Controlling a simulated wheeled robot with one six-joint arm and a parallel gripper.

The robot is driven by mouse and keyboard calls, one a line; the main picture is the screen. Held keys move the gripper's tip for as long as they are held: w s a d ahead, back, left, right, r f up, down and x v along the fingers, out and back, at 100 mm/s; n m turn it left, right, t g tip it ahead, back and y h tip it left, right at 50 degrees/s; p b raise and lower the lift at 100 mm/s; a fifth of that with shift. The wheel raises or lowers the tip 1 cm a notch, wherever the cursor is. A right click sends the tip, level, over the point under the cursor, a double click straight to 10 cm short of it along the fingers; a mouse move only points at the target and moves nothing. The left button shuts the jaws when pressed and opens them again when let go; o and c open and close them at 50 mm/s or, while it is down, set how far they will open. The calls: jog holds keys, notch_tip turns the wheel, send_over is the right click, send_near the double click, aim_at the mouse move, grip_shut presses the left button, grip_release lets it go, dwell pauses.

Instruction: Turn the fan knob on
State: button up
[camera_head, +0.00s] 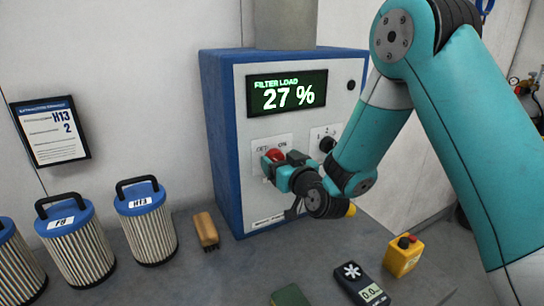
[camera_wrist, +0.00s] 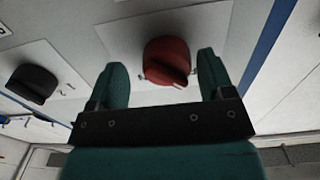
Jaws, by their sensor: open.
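A red knob (camera_head: 273,154) sits on a white plate lettered ON, low on the front of a blue-edged control box (camera_head: 222,140). The box's display (camera_head: 288,92) reads FILTER LOAD 27 %. My gripper (camera_head: 279,162) is at the red knob and partly covers it and its plate. In the wrist view the red knob (camera_wrist: 167,60) stands between the two green fingers of my open gripper (camera_wrist: 162,72), with a gap on each side. A black knob (camera_head: 327,144) sits on a plate to the right; it also shows in the wrist view (camera_wrist: 34,82).
Filter cartridges (camera_head: 146,225) stand at the left, near a brush (camera_head: 206,231). A yellow box with a red button (camera_head: 403,256) and a handheld meter (camera_head: 361,284) lie at the front right. A sign (camera_head: 50,131) hangs on the wall.

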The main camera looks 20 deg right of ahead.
jog(key=shift+a, duration=0.35)
jog(key=shift+c, duration=0.6)
jog(key=c, duration=0.8)
jog(key=shift+m, duration=0.3)
jog(key=m, duration=0.3)
jog(key=shift+m, duration=0.3)
jog(key=m, duration=0.4)
jog(key=shift+f+p, duration=0.15)
jog(key=shift+p, duration=0.15)
jog(key=m, duration=0.9)
jog(key=shift+m, duration=0.3)
jog(key=shift+s, duration=0.1)
